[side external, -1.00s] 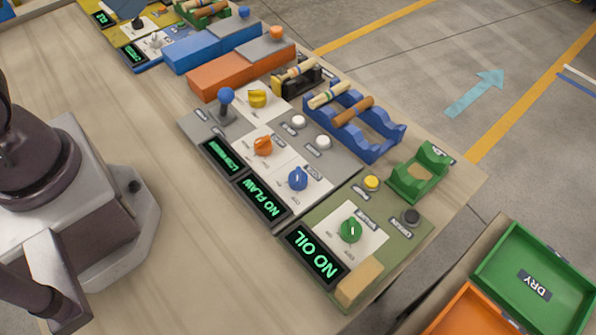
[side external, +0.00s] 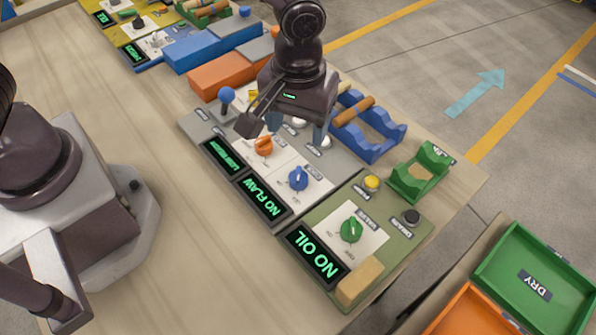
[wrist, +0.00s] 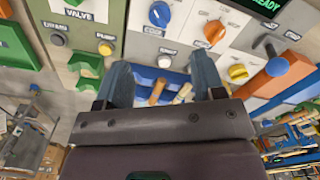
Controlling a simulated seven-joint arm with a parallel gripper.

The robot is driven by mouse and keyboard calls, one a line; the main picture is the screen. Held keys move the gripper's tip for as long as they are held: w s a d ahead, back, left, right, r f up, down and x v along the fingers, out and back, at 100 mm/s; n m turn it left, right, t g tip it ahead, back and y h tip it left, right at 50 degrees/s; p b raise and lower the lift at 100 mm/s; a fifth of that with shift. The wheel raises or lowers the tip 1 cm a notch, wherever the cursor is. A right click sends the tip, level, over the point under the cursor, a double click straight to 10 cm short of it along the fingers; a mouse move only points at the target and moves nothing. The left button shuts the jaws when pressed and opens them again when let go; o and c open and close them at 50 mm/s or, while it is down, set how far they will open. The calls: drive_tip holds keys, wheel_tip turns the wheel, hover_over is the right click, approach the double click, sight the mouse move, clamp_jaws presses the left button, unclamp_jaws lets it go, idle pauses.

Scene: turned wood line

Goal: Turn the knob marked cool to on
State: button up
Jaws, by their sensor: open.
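A blue knob (side external: 298,178) and an orange knob (side external: 263,146) sit on white plates of the grey panel. In the wrist view the blue knob (wrist: 160,14) and orange knob (wrist: 214,32) are both in sight. A yellow knob (wrist: 237,73) also shows there; my arm mostly covers it in the side view. My gripper (side external: 297,130) is open and empty, pointing down above the panel's back part, behind the orange and blue knobs and touching neither.
A blue-balled lever (side external: 226,97) stands at the panel's left. A blue rack (side external: 385,150) with wooden rods is just behind. A green panel with a green knob (side external: 350,230) is at the right. Displays read NO FLAW and NO OIL.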

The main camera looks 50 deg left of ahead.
sight(298, 174)
drive_tip(key=shift+n, duration=0.5)
wheel_tip(298, 174, down, 13)
drive_tip(key=shift+r, duration=0.1)
drive_tip(key=c, duration=0.9)
